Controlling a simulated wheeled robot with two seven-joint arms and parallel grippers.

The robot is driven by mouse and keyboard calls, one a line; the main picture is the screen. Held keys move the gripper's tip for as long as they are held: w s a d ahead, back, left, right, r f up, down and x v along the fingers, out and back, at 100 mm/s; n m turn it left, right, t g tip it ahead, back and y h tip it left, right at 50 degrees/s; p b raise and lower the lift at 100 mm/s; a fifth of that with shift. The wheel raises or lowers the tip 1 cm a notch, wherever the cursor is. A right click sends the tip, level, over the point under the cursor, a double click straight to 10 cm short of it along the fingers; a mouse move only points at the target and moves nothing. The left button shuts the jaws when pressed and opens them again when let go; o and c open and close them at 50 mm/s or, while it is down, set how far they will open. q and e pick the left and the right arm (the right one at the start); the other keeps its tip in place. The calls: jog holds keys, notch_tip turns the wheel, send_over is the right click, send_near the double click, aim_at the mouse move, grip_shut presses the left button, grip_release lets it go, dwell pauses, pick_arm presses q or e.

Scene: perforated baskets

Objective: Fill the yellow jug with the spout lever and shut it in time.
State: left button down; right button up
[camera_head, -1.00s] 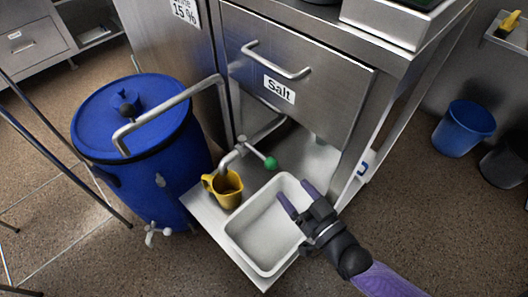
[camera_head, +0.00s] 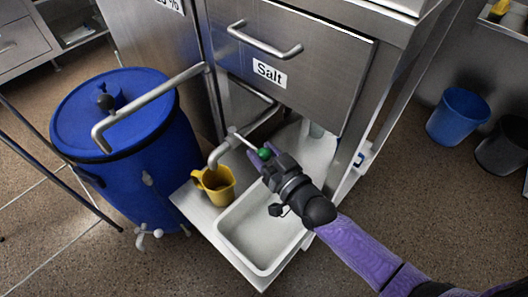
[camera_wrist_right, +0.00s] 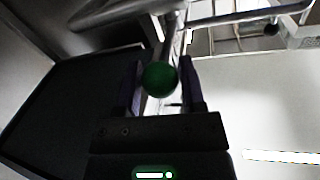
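The yellow jug (camera_head: 218,187) stands upright on the pale shelf under the bent metal spout (camera_head: 216,155). Its inside looks dark, and I cannot tell a fill level. The spout lever (camera_head: 246,143) runs out to the right and ends in a green knob (camera_head: 264,153). My right gripper (camera_head: 265,157) is at the knob. In the right wrist view the green knob (camera_wrist_right: 160,78) sits between its two purple fingers, one on each side; they look open around it, with no clear grip. My left gripper is not in view.
A white tray (camera_head: 226,248) lies to the right of the jug, below my right gripper. A blue barrel (camera_head: 135,160) with a tap stands on the left. The Salt drawer (camera_head: 325,62) is above the shelf. A blue bucket (camera_head: 457,117) stands far right.

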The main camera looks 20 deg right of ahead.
grip_shut()
dwell(1.1)
